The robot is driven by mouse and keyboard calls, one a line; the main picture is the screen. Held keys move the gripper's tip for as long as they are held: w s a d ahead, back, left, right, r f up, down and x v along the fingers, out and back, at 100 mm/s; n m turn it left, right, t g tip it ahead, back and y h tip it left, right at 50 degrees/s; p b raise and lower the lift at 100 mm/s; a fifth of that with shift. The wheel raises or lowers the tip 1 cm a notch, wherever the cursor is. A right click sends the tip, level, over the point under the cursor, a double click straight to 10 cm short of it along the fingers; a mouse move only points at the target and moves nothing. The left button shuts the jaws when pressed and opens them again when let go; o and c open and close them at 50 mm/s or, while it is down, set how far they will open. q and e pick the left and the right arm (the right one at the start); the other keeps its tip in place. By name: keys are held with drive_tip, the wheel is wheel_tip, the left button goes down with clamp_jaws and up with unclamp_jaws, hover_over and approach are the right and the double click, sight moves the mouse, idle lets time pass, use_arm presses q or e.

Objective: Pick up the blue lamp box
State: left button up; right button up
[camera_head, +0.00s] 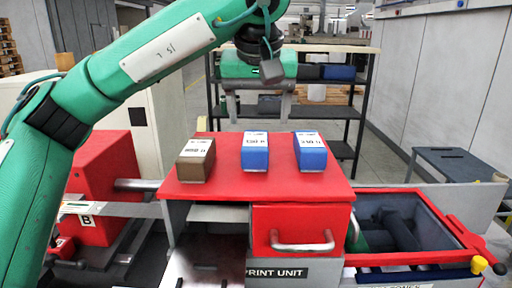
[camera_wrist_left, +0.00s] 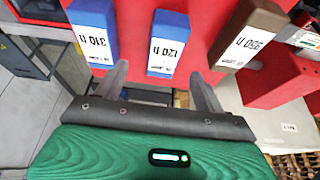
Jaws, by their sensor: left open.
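Two blue lamp boxes with white labels stand on the red top of the print unit (camera_head: 252,190). The middle blue box (camera_head: 255,152) also shows in the left wrist view (camera_wrist_left: 168,30). The right-hand blue box (camera_head: 310,151) is at the left in the wrist view (camera_wrist_left: 92,18). A brown box (camera_head: 195,166) stands left of both. My left gripper (camera_head: 258,118) is open and empty, above and behind the row of boxes. In the wrist view its fingers (camera_wrist_left: 160,84) are apart, with the middle blue box beyond and between them. My right gripper is not in view.
A red drawer with a metal handle (camera_head: 302,245) is at the unit's front. A red-rimmed bin (camera_head: 400,194) is at the right and a red machine block (camera_head: 104,180) at the left. A dark shelf rack (camera_head: 340,114) stands behind. The red top has gaps between boxes.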

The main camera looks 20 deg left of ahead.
sight(255, 139)
use_arm(q)
drive_tip(key=shift+x, duration=0.8)
drive_tip(key=shift+w+a+f+p, duration=0.1)
drive_tip(key=shift+w+f+p, duration=0.15)
drive_tip(key=shift+f, duration=0.25)
drive_tip(key=shift+w+a+f+p, duration=0.1)
drive_tip(key=shift+a+f+p, duration=0.1)
drive_tip(key=shift+f+p, duration=0.35)
drive_tip(key=p+x, duration=0.1)
drive_tip(key=x, duration=0.2)
drive_tip(key=shift+w+a+f+p, duration=0.1)
drive_tip(key=shift+a+f+p, duration=0.15)
drive_tip(key=shift+p, duration=0.1)
drive_tip(key=shift+w+f, duration=0.1)
drive_tip(key=shift+f, duration=0.15)
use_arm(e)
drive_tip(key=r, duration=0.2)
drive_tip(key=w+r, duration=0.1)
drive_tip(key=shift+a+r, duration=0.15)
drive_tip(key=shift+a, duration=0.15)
use_arm(q)
drive_tip(key=shift+f+b, duration=0.2)
drive_tip(key=shift+b, duration=0.1)
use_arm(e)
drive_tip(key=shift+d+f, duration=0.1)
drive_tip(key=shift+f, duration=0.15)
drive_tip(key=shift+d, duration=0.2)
use_arm(q)
drive_tip(key=c, duration=1.3)
